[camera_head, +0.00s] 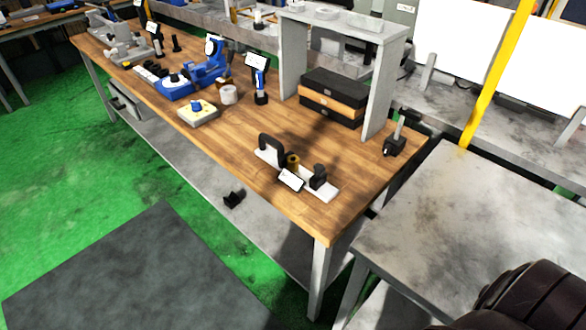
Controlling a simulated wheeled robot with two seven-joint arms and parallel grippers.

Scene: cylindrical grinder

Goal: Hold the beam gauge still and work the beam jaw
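What looks like the beam gauge is a white bar (325,189) lying near the front right corner of the wooden bench. A black arched piece (271,147) stands at its left end and a smaller black upright piece (318,177) near its right end. A brass-coloured cylinder (293,161) and a tilted white display (291,180) sit between them. I cannot tell which piece is the beam jaw. Neither of my grippers is in view, and nothing touches the gauge.
The wooden bench (222,139) also holds a grey stand (384,85) over stacked black and wooden boxes (333,97), a black-based stand (396,144), a blue device (207,72) and a beige block (198,113). A grey metal table (470,215) stands at right. Bench top around the gauge is clear.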

